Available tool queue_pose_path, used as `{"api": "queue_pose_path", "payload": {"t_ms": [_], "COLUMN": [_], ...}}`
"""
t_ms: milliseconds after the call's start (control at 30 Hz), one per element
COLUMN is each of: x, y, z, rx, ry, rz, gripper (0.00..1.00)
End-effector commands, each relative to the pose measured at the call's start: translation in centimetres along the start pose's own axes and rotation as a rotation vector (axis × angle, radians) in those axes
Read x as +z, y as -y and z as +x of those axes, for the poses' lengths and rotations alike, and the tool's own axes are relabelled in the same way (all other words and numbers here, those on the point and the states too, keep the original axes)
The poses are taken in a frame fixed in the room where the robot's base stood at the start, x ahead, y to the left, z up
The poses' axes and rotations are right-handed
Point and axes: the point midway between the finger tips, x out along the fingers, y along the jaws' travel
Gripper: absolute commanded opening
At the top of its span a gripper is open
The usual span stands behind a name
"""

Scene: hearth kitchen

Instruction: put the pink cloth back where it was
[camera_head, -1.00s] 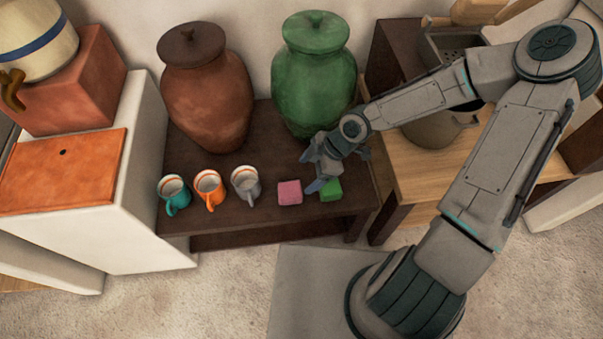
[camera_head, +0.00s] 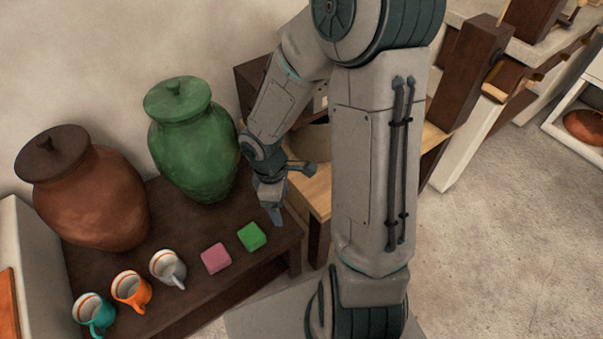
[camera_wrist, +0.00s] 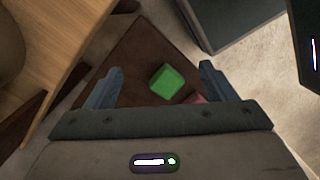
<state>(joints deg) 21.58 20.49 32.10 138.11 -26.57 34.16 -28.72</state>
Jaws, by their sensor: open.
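The pink cloth (camera_head: 215,258) is a small folded block on the dark low table (camera_head: 190,312), between the white mug and a green cloth (camera_head: 251,237). In the wrist view only a bit of the pink cloth (camera_wrist: 197,99) shows, partly hidden by my gripper. My gripper (camera_head: 277,208) is open and empty above the table's right end, to the right of the green cloth. In the wrist view the green cloth (camera_wrist: 167,81) lies between the open fingers (camera_wrist: 156,82), lower down and apart from them.
A teal mug (camera_head: 93,312), an orange mug (camera_head: 131,290) and a white mug (camera_head: 167,268) stand left of the cloths. A brown jar (camera_head: 90,195) and a green jar (camera_head: 195,150) stand behind. A wooden shelf (camera_head: 312,190) is close on the right. Open floor (camera_head: 490,240) lies at right.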

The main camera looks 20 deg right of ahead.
Motion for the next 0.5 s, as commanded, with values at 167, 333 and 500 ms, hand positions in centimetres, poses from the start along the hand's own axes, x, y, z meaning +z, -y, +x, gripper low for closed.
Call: {"api": "queue_pose_path", "payload": {"t_ms": [167,333,500], "x": [3.1,5.3,6.9], "y": [-0.1,1.1,3.2], "z": [-4.9,-9.4,-13.1], "rx": [0.087,0.131,0.124], "ry": [0.033,-0.017,-0.121], "rz": [0.299,0.585,0.841], "gripper": [0.77,0.77,0.77]}}
